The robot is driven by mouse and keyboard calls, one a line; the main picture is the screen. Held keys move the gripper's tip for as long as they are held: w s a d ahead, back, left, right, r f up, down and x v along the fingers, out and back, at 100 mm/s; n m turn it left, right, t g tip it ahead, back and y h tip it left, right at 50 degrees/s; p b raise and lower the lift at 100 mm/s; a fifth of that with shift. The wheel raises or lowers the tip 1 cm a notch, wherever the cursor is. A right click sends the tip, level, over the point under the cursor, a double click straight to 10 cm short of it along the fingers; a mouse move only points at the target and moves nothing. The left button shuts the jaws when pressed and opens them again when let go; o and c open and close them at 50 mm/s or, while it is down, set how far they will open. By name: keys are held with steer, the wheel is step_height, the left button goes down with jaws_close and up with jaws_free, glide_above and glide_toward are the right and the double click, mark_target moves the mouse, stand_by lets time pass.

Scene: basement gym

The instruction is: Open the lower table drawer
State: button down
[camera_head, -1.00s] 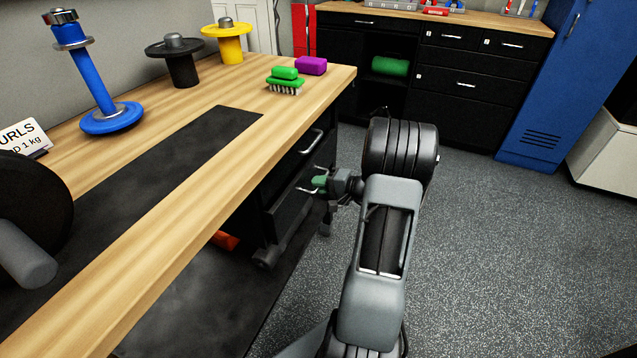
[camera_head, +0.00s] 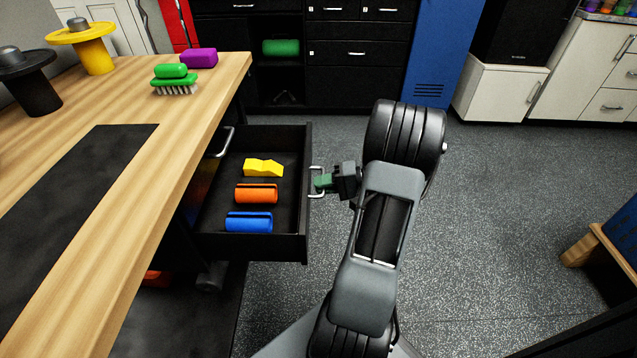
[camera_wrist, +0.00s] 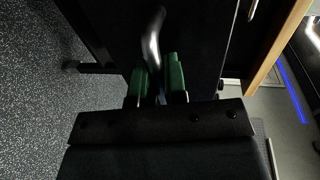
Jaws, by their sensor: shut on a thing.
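The lower table drawer (camera_head: 303,215) is pulled well out from under the wooden table (camera_head: 140,170), to the right. Its inside shows a yellow piece (camera_head: 263,168), an orange piece (camera_head: 256,194) and a blue piece (camera_head: 249,222). My gripper (camera_head: 321,182) is at the metal handle (camera_head: 316,168) on the drawer front, its green fingers shut on it. In the wrist view the green fingers (camera_wrist: 159,84) close around the curved metal handle (camera_wrist: 152,38) against the dark front. The upper drawer's handle (camera_head: 225,142) shows at the table, and that drawer looks closed.
A green brush (camera_head: 175,80), a purple block (camera_head: 199,58) and yellow (camera_head: 82,45) and black (camera_head: 28,82) spools stand on the table. A black cabinet (camera_head: 355,75) and blue locker (camera_head: 441,50) stand behind. Open speckled floor (camera_head: 500,210) lies to my right. A wooden-edged item (camera_head: 590,243) stands far right.

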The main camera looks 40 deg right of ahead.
steer(key=shift+s+d, duration=0.3)
steer(key=shift+d, duration=0.1)
steer(key=c, duration=1.2)
jaws_free()
steer(key=p+v, duration=0.3)
steer(key=v, duration=1)
steer(key=shift+s+d+r, duration=0.1)
steer(key=shift+s+d, duration=0.1)
steer(key=shift+d, duration=0.1)
